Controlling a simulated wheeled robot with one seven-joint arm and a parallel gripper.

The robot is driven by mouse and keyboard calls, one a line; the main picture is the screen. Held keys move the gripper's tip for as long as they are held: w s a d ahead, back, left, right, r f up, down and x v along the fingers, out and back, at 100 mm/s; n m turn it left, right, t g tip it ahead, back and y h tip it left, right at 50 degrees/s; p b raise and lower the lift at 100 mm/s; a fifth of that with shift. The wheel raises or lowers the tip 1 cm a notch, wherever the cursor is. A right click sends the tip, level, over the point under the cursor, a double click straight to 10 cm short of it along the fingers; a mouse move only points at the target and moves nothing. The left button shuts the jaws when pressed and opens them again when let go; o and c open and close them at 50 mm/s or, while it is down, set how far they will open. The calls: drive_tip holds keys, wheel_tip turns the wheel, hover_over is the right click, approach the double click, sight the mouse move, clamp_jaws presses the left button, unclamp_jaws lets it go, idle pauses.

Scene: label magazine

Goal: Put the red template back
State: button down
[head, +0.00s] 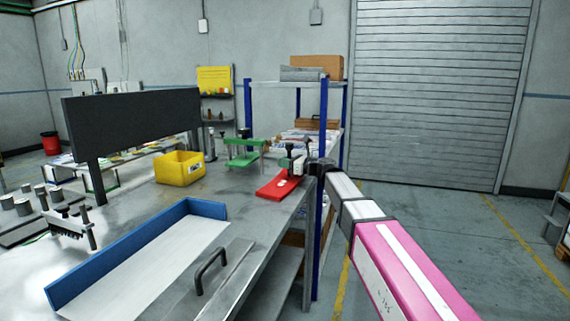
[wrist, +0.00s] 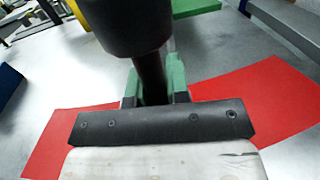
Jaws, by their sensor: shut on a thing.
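The red template (head: 272,190) is a flat red plate at the far right end of the grey workbench (head: 235,205). It also spreads across the wrist view (wrist: 270,100), on both sides of my gripper. A black upright handle with a wide knob (wrist: 125,22) stands over the plate. My gripper (head: 290,170) comes in from the right, and its green fingers (wrist: 155,88) are shut on the handle's post. The plate is level and at or just above the bench top; I cannot tell if it touches. Its middle is hidden by my gripper.
A green stand (head: 242,152) is just behind the template. A yellow bin (head: 180,168) stands further left. A blue-edged tray (head: 120,262) and a metal plate with a handle (head: 212,275) lie in front. A blue-posted shelf (head: 345,125) rises behind. Bare bench lies left of the template.

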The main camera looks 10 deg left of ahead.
drive_tip(key=shift+f, duration=0.1)
drive_tip(key=c, duration=1.1)
unclamp_jaws()
drive_tip(key=v, duration=1.2)
drive_tip(key=s+d+f+n+h, duration=0.3)
drive_tip(key=d+f, duration=0.2)
drive_tip(key=f, duration=0.4)
drive_tip(key=s+d+f+n+g+h, duration=0.1)
drive_tip(key=s+d+f+n+h, duration=0.3)
drive_tip(key=f, duration=0.4)
drive_tip(key=s+d+f+n+h, duration=0.25)
drive_tip(key=d+f, duration=0.35)
drive_tip(key=f, duration=0.3)
drive_tip(key=s+d+f+n+g+h, duration=0.1)
drive_tip(key=s+d+f+n+h, duration=0.3)
drive_tip(key=d, duration=0.5)
drive_tip(key=s+d+f+n+g+h, duration=0.2)
drive_tip(key=s+d+f+n+h, duration=0.2)
drive_tip(key=s+d+f+n, duration=0.3)
wheel_tip(320, 180, down, 3)
drive_tip(key=shift+s+d, duration=0.95)
drive_tip(key=shift+d, duration=0.2)
